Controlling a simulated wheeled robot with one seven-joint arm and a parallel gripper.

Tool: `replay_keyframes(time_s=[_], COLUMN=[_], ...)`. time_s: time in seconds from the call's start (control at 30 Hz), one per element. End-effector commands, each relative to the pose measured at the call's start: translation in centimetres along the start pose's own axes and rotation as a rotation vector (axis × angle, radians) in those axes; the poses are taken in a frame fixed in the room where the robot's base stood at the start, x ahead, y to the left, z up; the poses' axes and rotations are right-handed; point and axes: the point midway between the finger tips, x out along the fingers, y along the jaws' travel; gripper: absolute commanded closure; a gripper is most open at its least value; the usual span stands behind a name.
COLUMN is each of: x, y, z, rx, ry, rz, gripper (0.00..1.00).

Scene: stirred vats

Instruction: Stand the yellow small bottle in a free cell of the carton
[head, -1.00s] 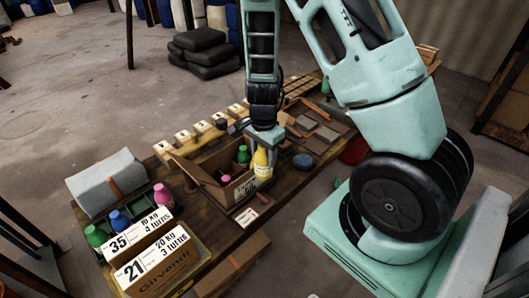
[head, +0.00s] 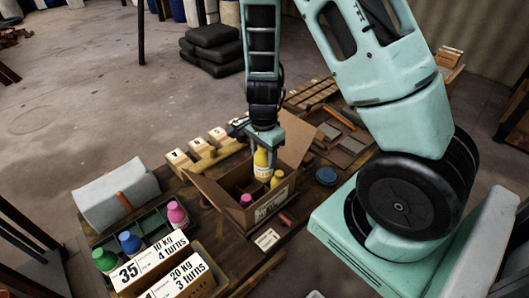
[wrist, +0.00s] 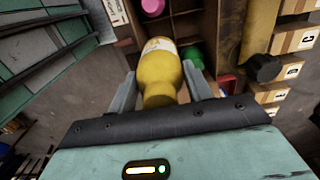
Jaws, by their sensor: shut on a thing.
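My gripper (head: 262,148) is shut on the yellow small bottle (head: 261,161), which has a white label and hangs upright over the open carton (head: 213,192). In the wrist view the yellow bottle (wrist: 160,73) sits between the two fingers (wrist: 160,92), with the carton's dividers (wrist: 185,12) beyond it. A pink bottle (head: 246,200) stands in the carton near its front left. A second yellow top (head: 277,181) shows at the front right. A green bottle (wrist: 191,57) shows beside the held bottle in the wrist view. The held bottle's lower end and some cells are hidden.
A green crate (head: 153,224) with pink, blue and green bottles stands at the left, behind labelled boxes (head: 150,262). The carton's flaps stand open.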

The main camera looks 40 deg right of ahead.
Motion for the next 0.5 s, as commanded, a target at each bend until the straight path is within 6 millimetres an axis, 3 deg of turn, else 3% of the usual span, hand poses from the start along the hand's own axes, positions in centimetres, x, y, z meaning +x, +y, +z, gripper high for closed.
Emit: replay_keyframes(time_s=[0.5], x=[0.45], y=[-0.03], z=[0.01], rx=[0.000], ry=[0.000], rz=[-0.001], gripper=[0.81])
